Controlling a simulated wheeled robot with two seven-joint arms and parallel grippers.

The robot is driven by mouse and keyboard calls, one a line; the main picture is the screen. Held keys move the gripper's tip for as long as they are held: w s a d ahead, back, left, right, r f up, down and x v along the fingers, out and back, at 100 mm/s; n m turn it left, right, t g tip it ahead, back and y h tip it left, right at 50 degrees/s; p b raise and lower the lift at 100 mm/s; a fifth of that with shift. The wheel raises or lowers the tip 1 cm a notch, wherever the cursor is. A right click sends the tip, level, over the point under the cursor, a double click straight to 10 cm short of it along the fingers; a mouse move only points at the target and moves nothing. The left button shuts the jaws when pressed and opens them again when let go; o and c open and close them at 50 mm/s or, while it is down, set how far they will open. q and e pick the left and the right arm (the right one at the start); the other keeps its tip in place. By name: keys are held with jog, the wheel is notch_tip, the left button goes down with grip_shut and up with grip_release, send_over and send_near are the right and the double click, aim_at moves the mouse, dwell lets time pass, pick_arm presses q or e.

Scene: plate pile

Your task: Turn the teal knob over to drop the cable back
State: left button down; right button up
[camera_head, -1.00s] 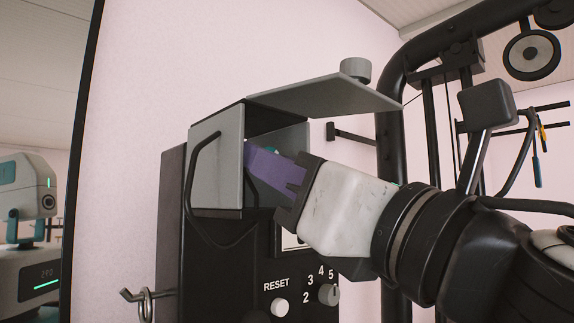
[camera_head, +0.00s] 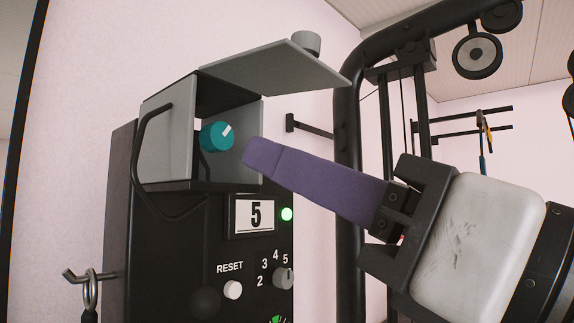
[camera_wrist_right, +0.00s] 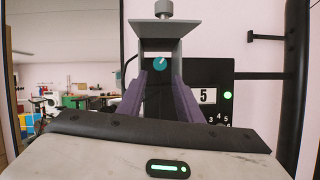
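The teal knob (camera_head: 217,136) sits inside an open grey box (camera_head: 165,140) on the black machine. Its white mark points up and right. The knob also shows in the right wrist view (camera_wrist_right: 160,64), between the two fingertips in the picture. My right gripper (camera_head: 250,155) has purple fingers and is outside the box, to the right of the knob and apart from it. In the right wrist view its fingers (camera_wrist_right: 160,90) are spread with nothing between them. My left gripper is not in view. I cannot make out a cable tied to the knob.
The raised grey lid (camera_head: 275,68) hangs over the box. Below are a display reading 5 (camera_head: 255,215), a lit green lamp (camera_head: 287,214), a RESET button (camera_head: 233,289) and a grey dial (camera_head: 283,278). A black frame (camera_head: 347,150) stands to the right.

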aim_at(223, 137)
jog(key=w+a+r+n+g+y+p, duration=0.1)
jog(key=w+a+n+p, duration=0.1)
jog(key=n, duration=0.1)
jog(key=w+a+r+n+g+p, duration=0.1)
jog(key=w+a+n+g+p, duration=0.1)
jog(key=n, duration=0.2)
jog(key=w+a+r+n+g+y+p, duration=0.1)
jog(key=w+a+n+p, duration=0.1)
jog(key=n, duration=0.1)
jog(key=shift+w+a+r+n+g+y+p, duration=0.25)
jog(key=shift+a+r+n+g+y+p, duration=0.05)
jog(key=shift+r+p, duration=0.1)
dwell(0.3)
jog(key=c, duration=0.8)
jog(key=shift+o, duration=0.2)
